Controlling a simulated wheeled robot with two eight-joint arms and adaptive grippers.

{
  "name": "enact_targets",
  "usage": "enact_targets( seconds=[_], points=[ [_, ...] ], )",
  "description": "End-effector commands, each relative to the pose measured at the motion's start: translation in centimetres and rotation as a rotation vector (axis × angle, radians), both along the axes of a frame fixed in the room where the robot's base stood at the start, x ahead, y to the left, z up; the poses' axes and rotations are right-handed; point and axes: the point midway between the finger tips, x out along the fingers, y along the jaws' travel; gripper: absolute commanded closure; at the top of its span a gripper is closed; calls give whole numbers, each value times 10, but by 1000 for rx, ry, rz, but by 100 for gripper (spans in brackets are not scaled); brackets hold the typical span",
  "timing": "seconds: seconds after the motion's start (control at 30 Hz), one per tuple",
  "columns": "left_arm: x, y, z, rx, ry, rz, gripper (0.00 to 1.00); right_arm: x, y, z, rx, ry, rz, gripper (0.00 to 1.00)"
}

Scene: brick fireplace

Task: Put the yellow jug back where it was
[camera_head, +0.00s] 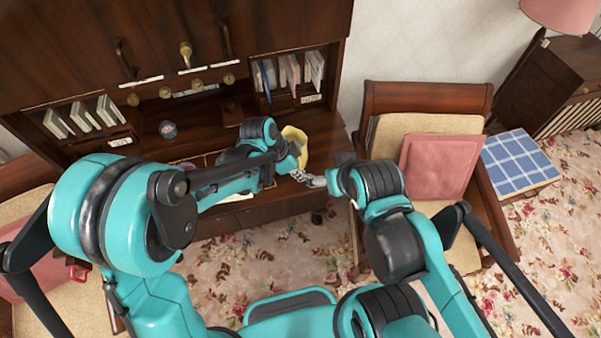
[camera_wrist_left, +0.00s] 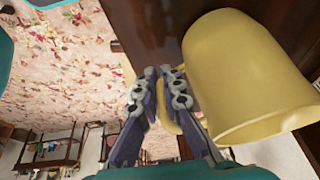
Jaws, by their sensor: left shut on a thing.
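The yellow jug (camera_head: 303,149) is over the right part of the dark wooden desk in the head view, partly hidden by my left gripper. In the left wrist view the jug (camera_wrist_left: 245,75) fills the upper right, and its handle lies between the fingers of my left gripper (camera_wrist_left: 160,82). That gripper is shut on the handle. I cannot tell whether the jug touches the desk top. My right gripper (camera_head: 313,181) is just below the jug at the desk's front edge in the head view; its fingers are too small to read.
The desk (camera_head: 335,130) has books (camera_head: 290,72) in its upper right compartment and more books (camera_head: 83,116) at the left. A chair with a pink cushion (camera_head: 437,165) is at the right. Patterned carpet (camera_head: 285,257) lies in front.

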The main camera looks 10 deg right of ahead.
Motion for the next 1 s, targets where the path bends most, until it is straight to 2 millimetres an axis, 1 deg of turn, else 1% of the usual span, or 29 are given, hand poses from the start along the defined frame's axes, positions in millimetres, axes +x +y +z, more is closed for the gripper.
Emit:
enact_targets(
  seconds=[0.17, 0.2, 0.23, 0.27, 0.53, 0.63, 0.77, 1.0],
  points=[
    [0, 0, -4, 0, -1, 0, 100, 0, 0, -4, 0, 0, 0, 18],
    [0, 0, -3, 0, 0, 0, 86, 0, 0, -3, 0, 0, 0, 18],
    [0, 0, -3, 0, 0, 0, 78, 0, 0, -3, 0, 0, 0, 18],
    [0, 0, -3, 0, 0, 0, 72, 0, 0, -3, 0, 0, 0, 18],
    [0, 0, -2, 0, -1, 1, 72, 0, 0, -3, 0, 0, 0, 18],
    [0, 0, 1, 0, -1, 1, 72, 0, 0, 1, 0, 0, 0, 18],
    [-1, 7, 18, 0, 0, 2, 72, 0, 0, 4, 0, 0, 0, 18],
    [-3, 28, 68, 1, 0, 3, 72, 0, 0, 12, 0, 0, 0, 18]
  ],
)
